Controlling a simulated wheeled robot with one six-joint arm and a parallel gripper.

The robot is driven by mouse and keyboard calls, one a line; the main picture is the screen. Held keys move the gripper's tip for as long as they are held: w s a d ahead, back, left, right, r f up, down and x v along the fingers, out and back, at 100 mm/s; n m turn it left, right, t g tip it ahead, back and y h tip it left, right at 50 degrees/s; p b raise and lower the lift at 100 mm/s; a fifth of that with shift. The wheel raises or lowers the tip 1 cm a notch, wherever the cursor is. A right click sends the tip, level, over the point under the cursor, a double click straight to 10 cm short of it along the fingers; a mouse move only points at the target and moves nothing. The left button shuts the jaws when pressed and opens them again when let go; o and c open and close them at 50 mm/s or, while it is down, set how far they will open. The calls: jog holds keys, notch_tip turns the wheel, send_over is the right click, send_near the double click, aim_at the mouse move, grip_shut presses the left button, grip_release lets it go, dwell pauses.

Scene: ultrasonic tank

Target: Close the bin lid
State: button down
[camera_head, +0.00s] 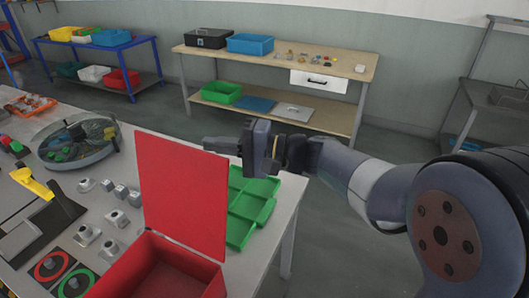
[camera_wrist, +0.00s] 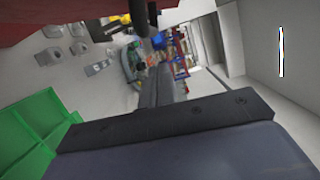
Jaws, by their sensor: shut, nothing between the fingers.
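The red bin (camera_head: 205,272) stands at the front of the workbench, its open top facing up. Its red lid (camera_head: 182,195) is raised nearly upright at the bin's far side. My gripper (camera_head: 212,144) is shut and empty, beside the lid's upper right corner with its fingers pointing left. I cannot tell whether it touches the lid. In the wrist view, a dark red surface, likely the lid (camera_wrist: 45,18), fills the upper left corner, and my gripper's dark fingers (camera_wrist: 162,85) show near the middle.
A green divided tray (camera_head: 262,188) lies right of the lid, below my gripper. Left of the bin are metal parts (camera_head: 115,218), a round glass-like tank (camera_head: 78,140), a yellow-handled tool (camera_head: 32,182) and red and green buttons (camera_head: 52,265). A wooden bench (camera_head: 300,60) stands behind, across open floor.

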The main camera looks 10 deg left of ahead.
jog(key=shift+s+a+r, duration=0.1)
jog(key=shift+s+a, duration=0.1)
jog(key=shift+s, duration=0.4)
jog(key=shift+s+a+r, duration=0.1)
jog(key=shift+s+a, duration=0.1)
jog(key=shift+s, duration=0.4)
